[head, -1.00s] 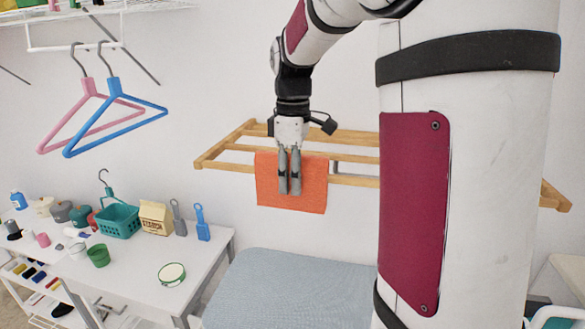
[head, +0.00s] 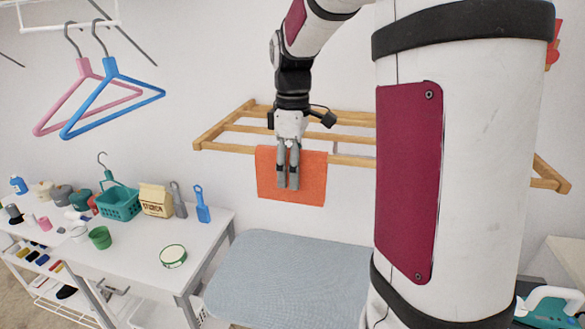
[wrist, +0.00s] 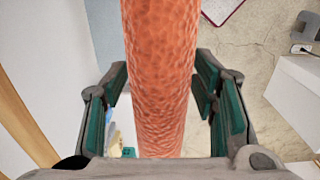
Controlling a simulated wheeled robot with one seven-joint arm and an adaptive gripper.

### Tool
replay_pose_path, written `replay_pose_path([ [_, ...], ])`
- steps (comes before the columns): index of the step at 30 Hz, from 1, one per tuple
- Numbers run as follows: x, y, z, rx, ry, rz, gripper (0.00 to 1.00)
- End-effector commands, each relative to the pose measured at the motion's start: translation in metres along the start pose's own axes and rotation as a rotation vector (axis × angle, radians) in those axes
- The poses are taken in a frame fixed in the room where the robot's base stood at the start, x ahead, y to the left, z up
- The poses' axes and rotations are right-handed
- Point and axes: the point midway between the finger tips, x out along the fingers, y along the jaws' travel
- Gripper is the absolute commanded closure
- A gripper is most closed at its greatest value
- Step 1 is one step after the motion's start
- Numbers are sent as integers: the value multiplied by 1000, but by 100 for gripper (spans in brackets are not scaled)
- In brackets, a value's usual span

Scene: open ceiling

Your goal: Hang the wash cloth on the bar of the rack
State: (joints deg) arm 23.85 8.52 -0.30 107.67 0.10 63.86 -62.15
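The orange wash cloth (head: 312,180) hangs folded at the front bar of the wooden rack (head: 224,148) on the wall. Its top edge lies a little above the bar line and it covers part of the bar. I cannot tell whether it rests on the bar. My gripper (head: 288,186) points down at the cloth, its near finger in front of it. In the wrist view the cloth (wrist: 160,75) runs between the two finger pads of my gripper (wrist: 162,85), with little or no gap. A wooden bar (wrist: 25,120) shows to the left, apart from the cloth.
A grey-blue ironing board (head: 290,275) lies below the rack. A white table (head: 145,250) at left holds a teal basket (head: 119,205), a starch box (head: 155,200) and small items. Pink and blue hangers (head: 115,95) hang at upper left. An iron (head: 548,305) stands at lower right.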

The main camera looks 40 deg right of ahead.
Motion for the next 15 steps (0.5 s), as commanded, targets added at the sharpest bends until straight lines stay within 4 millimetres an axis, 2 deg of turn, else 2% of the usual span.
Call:
replay_pose_path([
  [9, -3, 0, 0, 0, 1, 1, 46],
  [15, -28, 1, 0, 0, 2, 4, 46],
])
